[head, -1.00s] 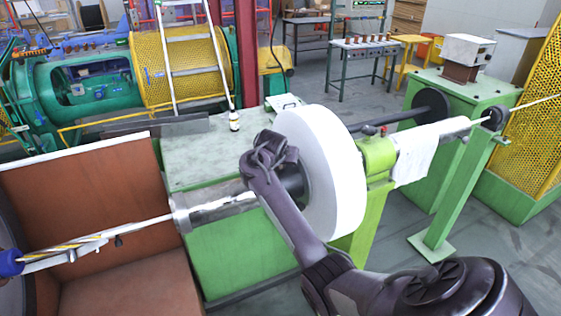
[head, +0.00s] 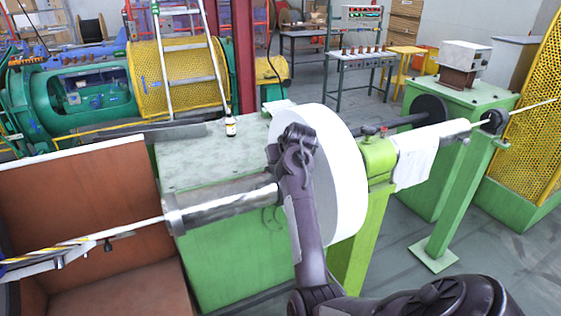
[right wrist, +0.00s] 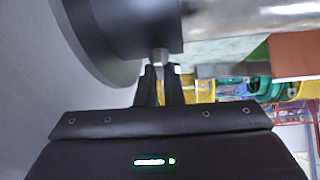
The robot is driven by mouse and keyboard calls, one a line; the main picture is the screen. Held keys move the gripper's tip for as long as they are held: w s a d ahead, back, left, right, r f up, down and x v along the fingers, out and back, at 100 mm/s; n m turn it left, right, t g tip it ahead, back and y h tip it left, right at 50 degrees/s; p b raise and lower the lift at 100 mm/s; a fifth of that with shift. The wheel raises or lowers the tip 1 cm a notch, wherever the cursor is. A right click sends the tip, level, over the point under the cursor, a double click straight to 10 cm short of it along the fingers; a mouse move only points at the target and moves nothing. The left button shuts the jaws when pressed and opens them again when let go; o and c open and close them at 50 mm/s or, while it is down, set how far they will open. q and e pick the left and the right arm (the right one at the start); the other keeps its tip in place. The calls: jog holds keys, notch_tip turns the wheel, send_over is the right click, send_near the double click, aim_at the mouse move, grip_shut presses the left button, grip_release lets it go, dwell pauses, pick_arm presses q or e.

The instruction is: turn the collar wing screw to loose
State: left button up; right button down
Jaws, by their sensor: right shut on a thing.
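The collar (right wrist: 125,25) is a dark cylinder at the top left of the right wrist view, against the big pale wheel (right wrist: 55,65). A small grey wing screw (right wrist: 160,57) sticks out of the collar's lower side. My right gripper (right wrist: 161,72) has its two narrow fingers closed on the wing screw's end. The screw's wings are mostly hidden between the fingers. In the head view, my right arm covers the collar and the screw, in front of the white wheel (head: 345,185).
A metal shaft (head: 225,200) runs left from the collar area over the green bench (head: 215,150). A brown open box (head: 80,195) stands at the left. A small bottle (head: 231,125) sits on the bench. A green post (head: 455,190) stands to the right.

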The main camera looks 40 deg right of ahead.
jog(key=shift+f, duration=0.15)
jog(key=c, duration=1.6)
grip_release()
jog(key=shift+o, duration=0.2)
jog(key=b+v, duration=0.2)
jog(key=v, duration=0.6)
